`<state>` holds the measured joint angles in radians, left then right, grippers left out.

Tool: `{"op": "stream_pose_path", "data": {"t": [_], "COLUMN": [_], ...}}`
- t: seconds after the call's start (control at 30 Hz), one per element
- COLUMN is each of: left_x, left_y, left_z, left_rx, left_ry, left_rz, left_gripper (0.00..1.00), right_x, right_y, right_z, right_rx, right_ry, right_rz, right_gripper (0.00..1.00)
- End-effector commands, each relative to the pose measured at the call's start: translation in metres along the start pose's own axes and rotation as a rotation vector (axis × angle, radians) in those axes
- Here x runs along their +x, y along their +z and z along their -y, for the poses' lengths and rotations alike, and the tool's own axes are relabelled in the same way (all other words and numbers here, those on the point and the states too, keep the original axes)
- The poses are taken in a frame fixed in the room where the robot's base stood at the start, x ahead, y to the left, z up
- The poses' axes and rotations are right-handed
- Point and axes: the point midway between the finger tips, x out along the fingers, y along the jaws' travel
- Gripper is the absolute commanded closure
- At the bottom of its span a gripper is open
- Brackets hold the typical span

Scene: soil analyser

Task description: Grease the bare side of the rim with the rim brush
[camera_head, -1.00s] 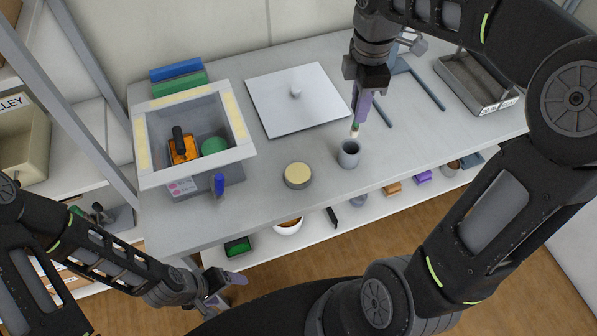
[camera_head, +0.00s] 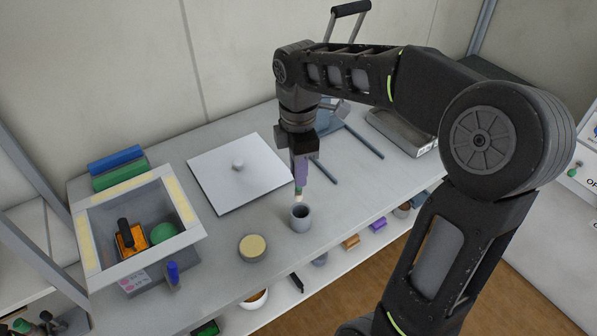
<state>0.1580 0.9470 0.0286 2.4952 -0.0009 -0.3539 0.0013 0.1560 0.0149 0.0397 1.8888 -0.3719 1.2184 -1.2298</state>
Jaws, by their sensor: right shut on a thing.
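The open box has a broad rim. Its far, left and right sides carry pale yellow strips; its near side (camera_head: 163,246) is plain pale grey, with no yellow showing. My right gripper (camera_head: 300,178) is shut on a small brush (camera_head: 299,192) with a green part and a pale tip, pointing down. The tip is at or just above the mouth of a grey cup (camera_head: 300,219); I cannot tell whether it is inside. A round tin with a pale yellow top (camera_head: 253,245) stands between box and cup. My left gripper is out of view.
An orange block with a black handle (camera_head: 131,238) and a green ball (camera_head: 163,233) are inside the box. A blue upright object (camera_head: 173,272) stands at its near side. A white square lid (camera_head: 238,184) lies behind the tin. Blue and green bars (camera_head: 117,160) lie behind the box.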

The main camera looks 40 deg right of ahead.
Motion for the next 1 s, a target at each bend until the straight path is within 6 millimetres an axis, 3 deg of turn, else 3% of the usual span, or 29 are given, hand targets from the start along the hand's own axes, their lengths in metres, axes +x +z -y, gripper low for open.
{"op": "stream_pose_path", "data": {"t": [0.17, 0.43, 0.63, 0.8, 1.0], "left_x": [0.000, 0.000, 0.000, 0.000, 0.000], "left_y": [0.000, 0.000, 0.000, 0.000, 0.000], "left_z": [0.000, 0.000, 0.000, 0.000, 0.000], "left_rx": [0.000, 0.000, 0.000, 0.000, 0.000], "left_ry": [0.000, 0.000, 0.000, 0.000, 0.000], "left_rz": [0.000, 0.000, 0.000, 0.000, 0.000], "left_gripper": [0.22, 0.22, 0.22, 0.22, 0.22], "right_x": [0.013, 0.050, 0.074, 0.083, 0.083], "right_y": [-0.023, -0.089, -0.131, -0.145, -0.146], "right_z": [-0.014, -0.042, -0.053, -0.056, -0.056], "right_rx": [0.195, 0.745, 1.095, 1.227, 1.242], "right_ry": [-0.003, -0.005, -0.002, -0.001, 0.000], "right_rz": [0.000, 0.002, 0.002, 0.001, 0.000], "right_gripper": [1.00, 1.00, 1.00, 1.00, 1.00]}}
